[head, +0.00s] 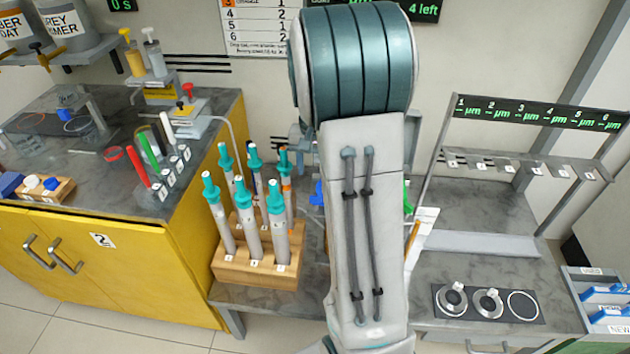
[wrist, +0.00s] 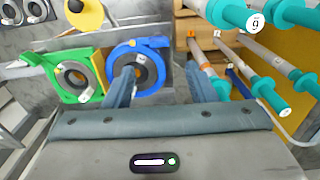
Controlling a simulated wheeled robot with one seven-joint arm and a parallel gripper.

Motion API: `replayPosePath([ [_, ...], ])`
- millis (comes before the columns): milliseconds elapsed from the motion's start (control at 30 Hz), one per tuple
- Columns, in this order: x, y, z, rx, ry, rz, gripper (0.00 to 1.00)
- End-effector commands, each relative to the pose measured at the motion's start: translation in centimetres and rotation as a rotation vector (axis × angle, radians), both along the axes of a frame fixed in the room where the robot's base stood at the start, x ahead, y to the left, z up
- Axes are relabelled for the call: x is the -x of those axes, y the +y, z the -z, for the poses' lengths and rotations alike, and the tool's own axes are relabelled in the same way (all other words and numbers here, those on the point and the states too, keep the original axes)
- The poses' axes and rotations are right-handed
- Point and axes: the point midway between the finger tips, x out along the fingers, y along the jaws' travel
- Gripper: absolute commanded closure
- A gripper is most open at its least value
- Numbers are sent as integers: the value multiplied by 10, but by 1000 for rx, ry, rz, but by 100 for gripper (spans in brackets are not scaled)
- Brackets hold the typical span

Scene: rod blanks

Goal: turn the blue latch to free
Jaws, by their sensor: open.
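A blue ring-shaped fixture (wrist: 118,57) with a dark round opening stands at upper centre-left of the wrist view. A blue bar along its right side (wrist: 166,72) looks like its latch; I cannot tell its setting. In the head view, a small blue part (head: 317,194) shows just left of my arm; the rest is hidden behind the arm. My gripper (wrist: 165,76) is open, with nothing visible held between its fingers. The left finger overlaps the fixture's lower part in the wrist view; contact cannot be told. In the head view my arm hides the gripper.
A green square fixture (wrist: 95,92) stands close left of the blue one. A wooden rack (head: 228,268) of teal-capped rods is close on the other side. A yellow cabinet (head: 130,275) stands left, and a gauge stand (head: 540,112) right.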

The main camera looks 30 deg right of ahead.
Motion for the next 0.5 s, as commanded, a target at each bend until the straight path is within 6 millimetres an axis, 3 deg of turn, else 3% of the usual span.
replayPosePath([
  [33,-1,0,-11,1,-4,0,49],
  [200,-1,0,-32,1,-2,0,49],
  [500,0,0,-38,1,1,0,49],
])
